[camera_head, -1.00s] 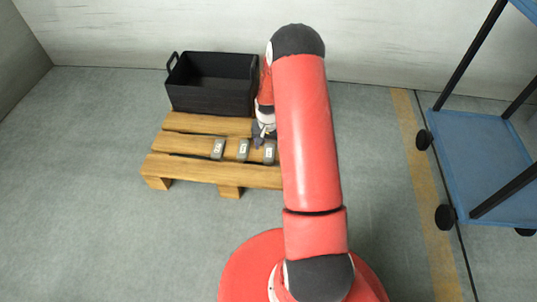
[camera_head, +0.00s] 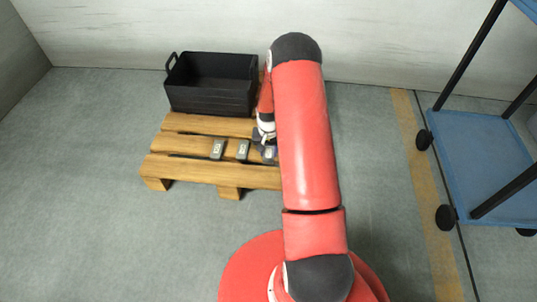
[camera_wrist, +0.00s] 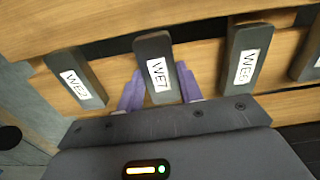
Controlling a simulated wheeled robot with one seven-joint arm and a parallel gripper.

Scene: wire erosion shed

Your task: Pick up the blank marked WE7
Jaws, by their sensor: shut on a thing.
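The blank marked WE7 (camera_wrist: 158,68) is a dark grey bar with a white label, in the middle of the wrist view. My gripper (camera_wrist: 160,88) has one purple finger on each side of it and is shut on it. In the head view the gripper (camera_head: 265,138) is low over the pallet, at the rightmost visible blank (camera_head: 269,153), partly hidden by my arm. I cannot tell whether the blank is clear of the boards.
Beside it in the wrist view are the WE2 blank (camera_wrist: 75,78), a blank that seems to read WE5 (camera_wrist: 243,65), and another cut off at right. They lie on a wooden pallet (camera_head: 190,171). A black crate (camera_head: 210,101) stands behind; a blue cart (camera_head: 485,165) is at right.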

